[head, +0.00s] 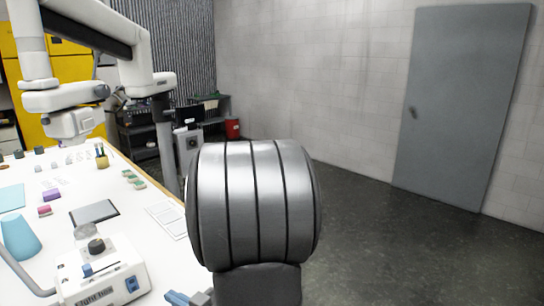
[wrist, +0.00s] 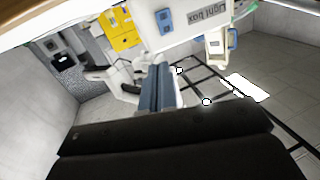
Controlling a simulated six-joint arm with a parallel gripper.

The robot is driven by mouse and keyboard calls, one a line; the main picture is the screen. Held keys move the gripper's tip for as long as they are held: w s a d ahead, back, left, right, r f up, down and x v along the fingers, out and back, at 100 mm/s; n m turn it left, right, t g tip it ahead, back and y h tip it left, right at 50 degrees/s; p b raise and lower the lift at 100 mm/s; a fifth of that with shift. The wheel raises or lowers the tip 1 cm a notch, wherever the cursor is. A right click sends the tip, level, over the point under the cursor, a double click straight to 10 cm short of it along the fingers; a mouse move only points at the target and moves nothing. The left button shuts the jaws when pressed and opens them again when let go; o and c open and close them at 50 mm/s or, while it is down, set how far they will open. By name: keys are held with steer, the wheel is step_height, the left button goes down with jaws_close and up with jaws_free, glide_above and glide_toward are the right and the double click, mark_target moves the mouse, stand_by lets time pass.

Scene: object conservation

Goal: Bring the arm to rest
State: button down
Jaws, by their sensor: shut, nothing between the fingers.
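My gripper's blue-grey fingers (wrist: 157,75) show side by side in the middle of the wrist view, shut with nothing between them. In the head view a blue piece that looks like my gripper (head: 188,298) shows at the bottom edge, just right of the light box (head: 103,275). My large grey arm link (head: 255,205) fills the lower middle of the head view and hides what is behind it. The light box also shows tilted at the top of the wrist view (wrist: 195,25), apart from the fingers.
A white table (head: 125,205) on the left holds a dark tablet-like plate (head: 94,213), a light-blue cone-like object (head: 20,238), a pen cup (head: 102,160) and small blocks. A white jointed stand (head: 70,100) rises over it. Floor (head: 400,240) to the right is clear, before a grey door (head: 460,110).

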steer(key=shift+n+g, duration=0.5)
steer(key=shift+f+v, duration=0.2)
steer(key=shift+v, duration=0.7)
steer(key=shift+f+v, duration=0.25)
steer(key=shift+v, duration=0.7)
steer(key=shift+f+v, duration=0.2)
steer(key=shift+v, duration=0.7)
